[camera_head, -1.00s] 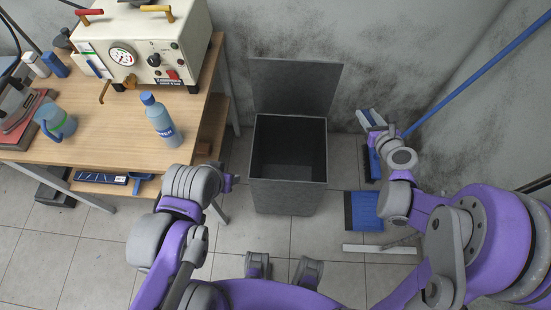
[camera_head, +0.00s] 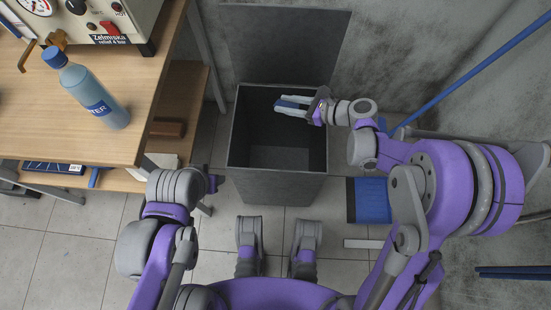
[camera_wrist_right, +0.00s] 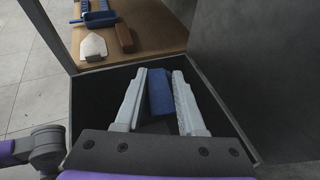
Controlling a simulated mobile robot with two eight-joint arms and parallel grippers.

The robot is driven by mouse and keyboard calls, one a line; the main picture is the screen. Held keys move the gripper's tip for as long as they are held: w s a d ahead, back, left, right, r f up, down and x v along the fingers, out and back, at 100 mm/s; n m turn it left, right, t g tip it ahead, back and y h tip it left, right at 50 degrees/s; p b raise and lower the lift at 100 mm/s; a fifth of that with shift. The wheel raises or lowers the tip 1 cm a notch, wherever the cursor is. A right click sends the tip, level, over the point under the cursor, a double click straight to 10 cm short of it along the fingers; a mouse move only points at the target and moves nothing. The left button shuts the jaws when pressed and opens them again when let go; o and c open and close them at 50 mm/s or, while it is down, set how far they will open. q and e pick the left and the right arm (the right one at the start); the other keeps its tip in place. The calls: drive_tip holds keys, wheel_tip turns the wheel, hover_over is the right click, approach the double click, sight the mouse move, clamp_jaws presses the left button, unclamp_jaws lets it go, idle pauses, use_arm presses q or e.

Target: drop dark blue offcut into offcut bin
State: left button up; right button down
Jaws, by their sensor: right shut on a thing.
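The offcut bin (camera_head: 275,188) is a dark grey square container with its lid up against the wall. My right gripper (camera_head: 284,105) is over the bin's opening, near its far right part, fingers pointing left. It is shut on the dark blue offcut (camera_wrist_right: 158,92), a small block between the two pale fingers in the right wrist view. In the head view only a bit of blue shows between the fingers. The bin's inside looks dark and empty where visible. My left gripper (camera_head: 213,184) is left of the bin, small and dark; its fingers are not clear.
A wooden workbench (camera_head: 100,140) stands at the left with a blue bottle (camera_head: 92,95) and a pressure-gauge machine (camera_head: 100,15). Its lower shelf holds a brown block (camera_wrist_right: 124,37) and other items. A blue panel (camera_head: 368,200) lies on the floor right of the bin.

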wheel_tip(320, 180, down, 6)
drive_tip(key=b, duration=0.3)
drive_tip(key=shift+r+b, duration=0.1)
drive_tip(key=shift+b, duration=0.2)
drive_tip(key=shift+c, duration=2.1)
unclamp_jaws()
drive_tip(key=p+v, duration=0.2)
drive_tip(key=v, duration=0.8)
drive_tip(key=shift+d+r, duration=0.2)
drive_tip(key=shift+d, duration=0.1)
